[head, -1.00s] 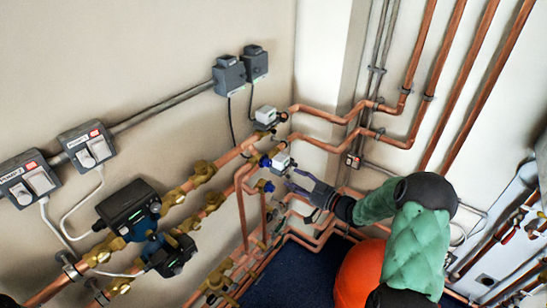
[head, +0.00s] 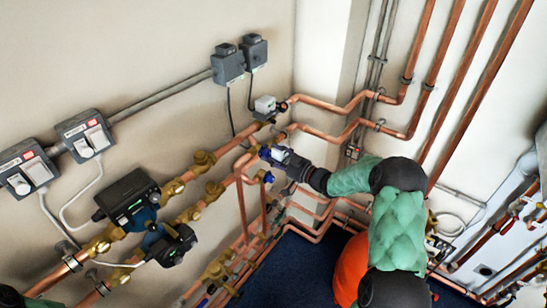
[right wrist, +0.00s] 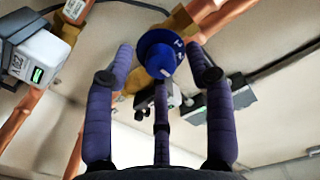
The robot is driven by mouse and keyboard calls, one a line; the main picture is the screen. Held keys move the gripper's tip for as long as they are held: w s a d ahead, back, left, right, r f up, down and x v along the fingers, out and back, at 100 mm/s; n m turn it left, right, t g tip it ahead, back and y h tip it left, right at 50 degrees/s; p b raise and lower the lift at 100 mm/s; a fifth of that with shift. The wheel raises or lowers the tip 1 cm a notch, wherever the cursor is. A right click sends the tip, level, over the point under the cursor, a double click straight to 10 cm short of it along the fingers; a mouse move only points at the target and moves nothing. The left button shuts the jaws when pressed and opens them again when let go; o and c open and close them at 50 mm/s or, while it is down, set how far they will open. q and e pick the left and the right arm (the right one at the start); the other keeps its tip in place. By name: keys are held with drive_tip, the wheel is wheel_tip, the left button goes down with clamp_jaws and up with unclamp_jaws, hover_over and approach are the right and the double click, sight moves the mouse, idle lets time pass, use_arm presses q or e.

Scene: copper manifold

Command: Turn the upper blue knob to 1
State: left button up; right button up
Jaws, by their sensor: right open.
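The upper blue knob (head: 265,153) sits on a brass valve on the copper pipes in the head view, partly hidden by my right gripper (head: 280,157). In the right wrist view the blue knob (right wrist: 158,52) is ahead, between the spread purple fingers of my right gripper (right wrist: 160,68). White marks show on its right side, too small to read surely. The gripper is open, and I cannot tell whether a finger touches the knob. A lower blue knob (head: 268,177) is just below the gripper in the head view. My left gripper is out of view.
A white actuator box (head: 265,105) stands above the knob; a white and grey one (right wrist: 38,55) is left of the fingers in the right wrist view. Copper pipes crowd around the valve. Pumps (head: 128,200) are at the left. The blue floor (head: 300,270) is clear.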

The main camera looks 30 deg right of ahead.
drive_tip(key=shift+w, duration=0.1)
clamp_jaws()
idle(0.3)
drive_tip(key=n+b, duration=0.2)
drive_tip(key=shift+f+b, duration=0.2)
drive_tip(key=shift+b, duration=0.1)
drive_tip(key=shift+n+b, duration=6.7)
drive_tip(key=shift+n, duration=0.3)
drive_tip(key=shift+r, duration=0.1)
